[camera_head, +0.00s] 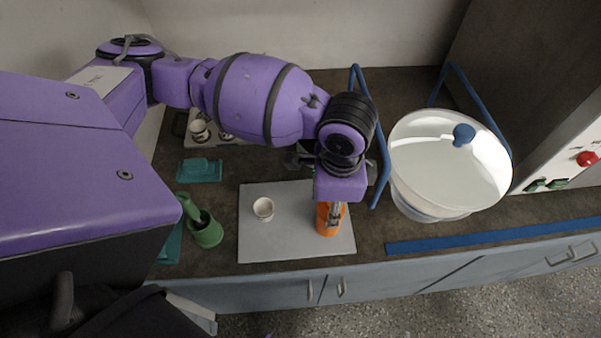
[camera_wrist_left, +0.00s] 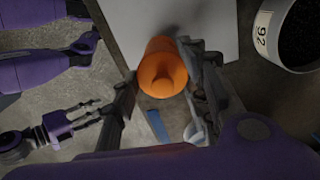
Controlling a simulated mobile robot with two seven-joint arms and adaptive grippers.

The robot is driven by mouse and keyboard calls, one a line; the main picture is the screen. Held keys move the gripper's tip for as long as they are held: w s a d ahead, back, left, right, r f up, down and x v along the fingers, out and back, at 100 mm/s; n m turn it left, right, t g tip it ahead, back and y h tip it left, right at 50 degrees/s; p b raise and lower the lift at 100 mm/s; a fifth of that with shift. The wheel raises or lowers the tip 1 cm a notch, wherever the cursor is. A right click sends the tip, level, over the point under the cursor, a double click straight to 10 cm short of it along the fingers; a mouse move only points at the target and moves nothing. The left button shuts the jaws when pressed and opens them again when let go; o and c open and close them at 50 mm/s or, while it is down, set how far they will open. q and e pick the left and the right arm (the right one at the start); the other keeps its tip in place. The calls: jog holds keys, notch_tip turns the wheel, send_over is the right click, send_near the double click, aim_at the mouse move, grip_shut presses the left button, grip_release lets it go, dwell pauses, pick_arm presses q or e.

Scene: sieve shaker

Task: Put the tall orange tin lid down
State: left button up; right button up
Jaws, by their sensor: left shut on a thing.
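My left gripper (camera_head: 333,202) points down over the right part of a pale grey mat (camera_head: 285,245), shut on the tall orange tin lid (camera_wrist_left: 162,72). In the left wrist view the lid is round, with a small knob facing the camera, between the fingers of my left gripper (camera_wrist_left: 163,92). In the head view the orange body (camera_head: 327,221) shows below the fingers, partly covered by them. I cannot tell lid from tin there, nor whether they touch. My right gripper (camera_wrist_left: 85,118) seems to show at the left of the wrist view; its fingers are unclear.
A small white cup (camera_head: 263,209) stands on the mat left of the orange body. A green mortar (camera_head: 207,232) and a teal tray (camera_head: 200,170) lie further left. A large white-lidded sieve shaker (camera_head: 450,165) with blue rails stands right. The mat's front middle is clear.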

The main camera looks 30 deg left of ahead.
pick_arm(q)
jog(key=shift+f, duration=0.25)
jog(key=o, duration=0.9)
jog(key=shift+o, duration=0.3)
pick_arm(e)
jog(key=shift+s+a+f, duration=0.15)
jog(key=shift+a, duration=0.1)
pick_arm(q)
jog(key=shift+r, duration=0.1)
jog(key=shift+r, duration=0.3)
notch_tip(320, 180, up, 7)
jog(key=shift+w+r+p, duration=0.1)
jog(key=shift+p, duration=0.35)
notch_tip(320, 180, up, 5)
jog(key=shift+r+p, duration=0.15)
jog(key=shift+p, duration=0.15)
pick_arm(e)
jog(key=shift+r, duration=0.7)
